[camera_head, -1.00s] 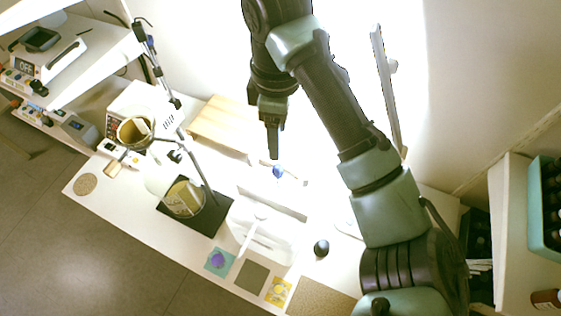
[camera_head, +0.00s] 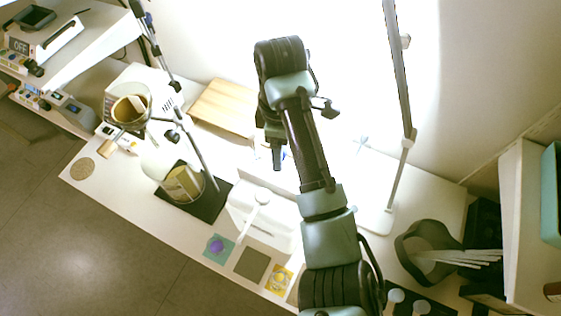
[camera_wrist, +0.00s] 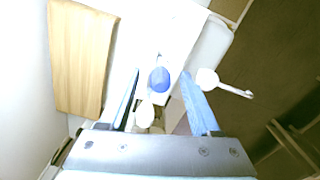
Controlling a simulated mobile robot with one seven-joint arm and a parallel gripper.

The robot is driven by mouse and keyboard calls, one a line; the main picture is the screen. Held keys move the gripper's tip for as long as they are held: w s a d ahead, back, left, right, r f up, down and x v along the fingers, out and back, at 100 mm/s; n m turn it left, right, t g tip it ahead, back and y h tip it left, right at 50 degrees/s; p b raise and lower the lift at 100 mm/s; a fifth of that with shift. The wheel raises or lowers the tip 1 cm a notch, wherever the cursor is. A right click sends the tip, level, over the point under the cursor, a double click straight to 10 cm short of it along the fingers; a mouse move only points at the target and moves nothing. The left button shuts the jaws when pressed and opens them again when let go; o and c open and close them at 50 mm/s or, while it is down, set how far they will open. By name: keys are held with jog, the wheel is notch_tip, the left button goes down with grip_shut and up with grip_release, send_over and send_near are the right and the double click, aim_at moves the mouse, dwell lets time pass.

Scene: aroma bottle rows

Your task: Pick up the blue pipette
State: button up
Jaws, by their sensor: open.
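The blue pipette shows in the wrist view as a rounded blue bulb (camera_wrist: 159,79) between my two fingers, with open space on both sides. My gripper (camera_wrist: 160,73) is open with its fingers wide apart. I cannot tell from this view how far below the fingertips the bulb is. In the head view my gripper (camera_head: 277,166) points down over the bright middle of the white table, and only a hint of blue (camera_head: 284,155) shows beside it. The rest of the pipette is washed out or hidden.
A wooden board (camera_head: 225,106) lies at the back left; it also shows in the wrist view (camera_wrist: 82,60). A white spoon-like item (camera_wrist: 208,78) is right of the fingers. A beaker (camera_head: 183,183) stands on a black plate. A thin stand (camera_head: 399,90) rises on the right.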

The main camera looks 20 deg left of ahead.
jog(key=shift+f, duration=0.1)
jog(key=shift+c, duration=0.3)
jog(key=c, duration=0.7)
notch_tip(320, 180, up, 9)
jog(key=p, duration=0.3)
jog(key=shift+d, duration=0.1)
jog(key=shift+r, duration=0.55)
